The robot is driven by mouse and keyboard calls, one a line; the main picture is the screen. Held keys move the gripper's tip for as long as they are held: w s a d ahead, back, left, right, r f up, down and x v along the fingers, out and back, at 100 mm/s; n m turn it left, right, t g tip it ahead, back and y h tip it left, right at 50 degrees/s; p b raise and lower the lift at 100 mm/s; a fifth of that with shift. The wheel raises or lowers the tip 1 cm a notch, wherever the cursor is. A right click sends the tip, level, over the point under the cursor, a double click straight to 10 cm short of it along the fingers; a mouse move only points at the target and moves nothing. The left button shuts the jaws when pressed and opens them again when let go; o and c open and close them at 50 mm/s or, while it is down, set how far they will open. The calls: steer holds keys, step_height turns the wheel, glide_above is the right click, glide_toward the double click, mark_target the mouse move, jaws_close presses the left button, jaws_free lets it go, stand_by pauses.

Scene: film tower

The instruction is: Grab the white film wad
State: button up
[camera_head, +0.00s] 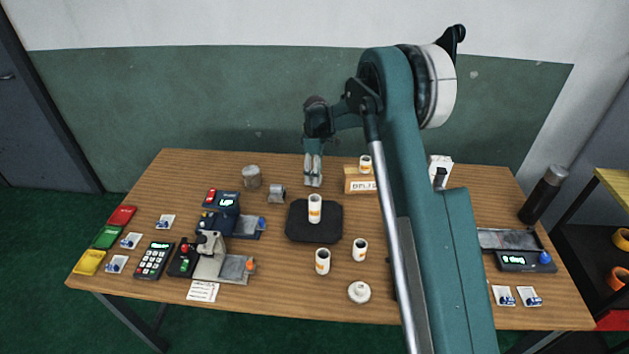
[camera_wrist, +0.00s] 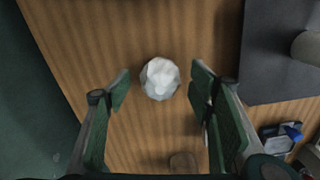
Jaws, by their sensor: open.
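The white film wad (camera_wrist: 160,78) is a crumpled, faceted white lump on the wooden table in the wrist view. My gripper (camera_wrist: 163,88) is open, with one green finger to the left of the wad and one to the right. The wad appears in the gap near the fingertips, and I see no finger touching it. In the head view my gripper (camera_head: 313,179) points down over the back middle of the table, behind the black mat. I cannot make out the wad there; the fingers probably cover it.
The black mat (camera_head: 328,230) bears a white roll (camera_head: 315,209); its edge shows in the wrist view (camera_wrist: 270,92). A tin (camera_head: 251,178) and a metal piece (camera_head: 277,193) stand left of my gripper, a wooden block (camera_head: 359,186) right. The table's back edge is close.

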steer(key=shift+f, duration=1.55)
steer(key=shift+c, duration=0.7)
steer(key=c, duration=0.7)
